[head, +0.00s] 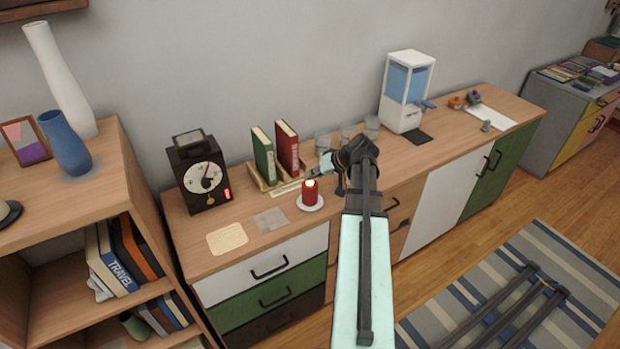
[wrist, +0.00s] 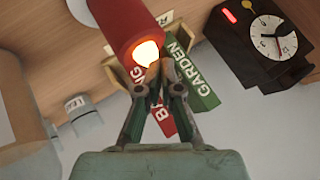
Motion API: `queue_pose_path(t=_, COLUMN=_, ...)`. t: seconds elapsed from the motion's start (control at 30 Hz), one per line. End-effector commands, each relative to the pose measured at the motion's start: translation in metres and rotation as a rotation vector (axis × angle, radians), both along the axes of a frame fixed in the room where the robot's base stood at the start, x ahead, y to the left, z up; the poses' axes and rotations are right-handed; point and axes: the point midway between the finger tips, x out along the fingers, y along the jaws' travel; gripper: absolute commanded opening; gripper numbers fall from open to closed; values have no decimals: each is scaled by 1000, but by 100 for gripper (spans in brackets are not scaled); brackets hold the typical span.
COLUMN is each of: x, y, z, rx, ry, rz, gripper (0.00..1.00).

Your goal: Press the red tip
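A small red lit tip (head: 227,194) sits low on the front right of a black boxy clock (head: 188,178) with a white dial. In the wrist view the red tip (wrist: 230,16) shows beside the dial at the upper right. My gripper (head: 314,175) is away to the right of the clock, close to a red candle (head: 310,194) with a glowing top. In the wrist view the fingertips of my gripper (wrist: 158,72) are together and empty, in line with the candle's glow (wrist: 146,51). Whether they touch the candle is unclear.
The candle stands on a white saucer (head: 310,207). Green and red books (head: 288,148) in a wooden holder stand between clock and gripper. Clear cups (head: 347,133) and a white-blue dispenser (head: 407,90) are to the right. The cabinet top near its front left edge holds only flat squares (head: 227,239).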

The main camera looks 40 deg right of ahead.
Motion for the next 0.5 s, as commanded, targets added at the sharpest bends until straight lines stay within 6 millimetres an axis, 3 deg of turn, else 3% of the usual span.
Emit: queue_pose_path(t=0.5, x=-1, y=0, z=7, rx=-1, ry=4, rz=1, gripper=0)
